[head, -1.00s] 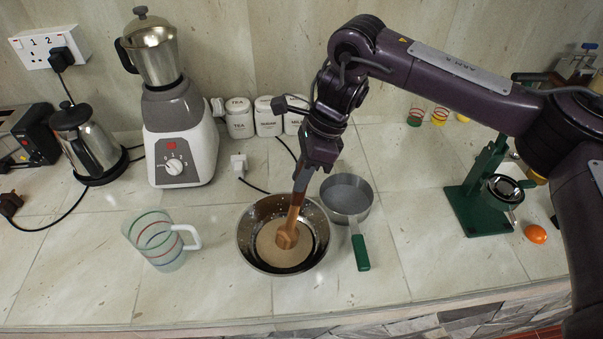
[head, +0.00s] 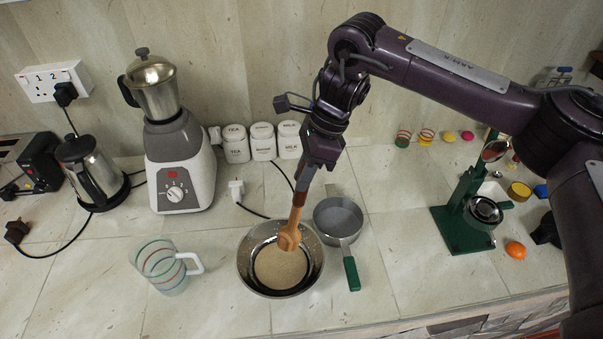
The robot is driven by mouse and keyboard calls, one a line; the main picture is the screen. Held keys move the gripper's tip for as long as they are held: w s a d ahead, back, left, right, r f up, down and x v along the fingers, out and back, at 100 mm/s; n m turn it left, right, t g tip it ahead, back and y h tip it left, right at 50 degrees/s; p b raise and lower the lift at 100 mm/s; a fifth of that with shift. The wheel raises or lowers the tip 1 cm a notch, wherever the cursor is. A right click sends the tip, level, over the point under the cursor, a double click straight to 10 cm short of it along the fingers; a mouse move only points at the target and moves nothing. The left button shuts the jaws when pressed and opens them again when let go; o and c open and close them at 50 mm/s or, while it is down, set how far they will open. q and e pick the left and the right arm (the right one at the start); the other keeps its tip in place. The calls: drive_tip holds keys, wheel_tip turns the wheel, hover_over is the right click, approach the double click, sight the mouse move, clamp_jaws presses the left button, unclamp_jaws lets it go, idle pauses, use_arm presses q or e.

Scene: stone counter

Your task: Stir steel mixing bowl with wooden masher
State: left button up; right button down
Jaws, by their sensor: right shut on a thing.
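The steel mixing bowl (head: 248,278) stands on the counter, with a tan, grainy content (head: 280,269) in its bottom. My right gripper (head: 303,183) is above the bowl's far right side, shut on the handle of the wooden masher (head: 289,238). The masher hangs down nearly upright, slightly tilted, its head over the bowl's right half. Whether the head touches the content I cannot tell. My left gripper does not show.
A saucepan (head: 338,216) with a green handle stands close to the bowl's right. A striped measuring jug (head: 163,268) stands at left, a blender (head: 178,165) behind it. White canisters (head: 263,142) line the wall. A green press (head: 463,212) and an orange (head: 515,250) are at right.

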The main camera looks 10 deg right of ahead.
sight(304, 164)
idle(0.3)
wheel_tip(304, 164, up, 5)
drive_tip(key=p, duration=0.4)
drive_tip(key=shift+r+p, duration=0.1)
drive_tip(key=shift+p, duration=0.2)
idle(0.3)
idle(0.6)
